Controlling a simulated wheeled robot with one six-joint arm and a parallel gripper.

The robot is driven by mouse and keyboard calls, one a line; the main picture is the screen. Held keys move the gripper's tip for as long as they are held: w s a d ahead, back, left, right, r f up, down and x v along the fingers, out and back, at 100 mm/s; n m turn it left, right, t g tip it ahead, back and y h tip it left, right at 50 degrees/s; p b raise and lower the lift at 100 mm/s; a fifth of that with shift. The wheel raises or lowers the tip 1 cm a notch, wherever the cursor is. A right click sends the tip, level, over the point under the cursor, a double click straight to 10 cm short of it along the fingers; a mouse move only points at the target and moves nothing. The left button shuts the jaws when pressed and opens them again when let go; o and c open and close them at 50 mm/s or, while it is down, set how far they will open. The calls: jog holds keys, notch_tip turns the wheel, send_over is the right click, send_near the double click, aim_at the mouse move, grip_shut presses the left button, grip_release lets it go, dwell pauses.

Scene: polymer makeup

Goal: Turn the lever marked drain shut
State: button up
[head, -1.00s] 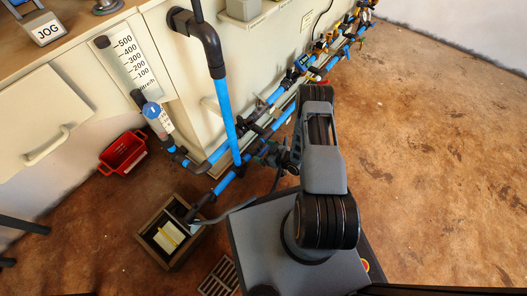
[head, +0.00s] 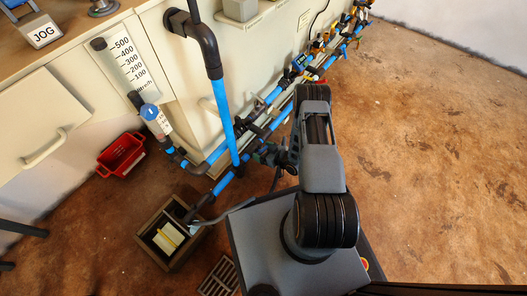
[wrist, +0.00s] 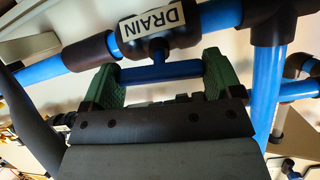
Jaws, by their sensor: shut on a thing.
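The valve marked DRAIN (wrist: 158,28) is a dark body on a blue pipe, at the top of the wrist view. Its blue lever (wrist: 160,71) is a short bar on a stem, lying roughly in line with the pipe. My gripper (wrist: 160,82) has a green pad at each end of the bar and is shut on it. In the head view my gripper (head: 268,153) is at the blue pipe run left of my arm; the lever cannot be made out there.
A blue upright pipe (head: 224,112) stands left of my gripper. A wooden box (head: 150,238) and a red bin (head: 122,154) are on the floor at left. More pipes and valves (head: 310,60) run along the cabinet. The floor at right is clear.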

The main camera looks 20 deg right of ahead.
jog(key=m, duration=0.4)
jog(key=shift+r+m, duration=0.1)
jog(key=shift+m, duration=0.2)
jog(key=m+h, duration=0.1)
jog(key=m, duration=0.3)
jog(key=shift+w+p, duration=0.1)
jog(key=shift+p, duration=0.3)
jog(key=m, duration=0.4)
jog(key=shift+h, duration=0.3)
jog(key=shift+m+p, duration=0.45)
jog(key=shift+m, duration=1.65)
jog(key=o, duration=0.7)
jog(key=shift+h, duration=0.3)
jog(key=shift+o, duration=0.2)
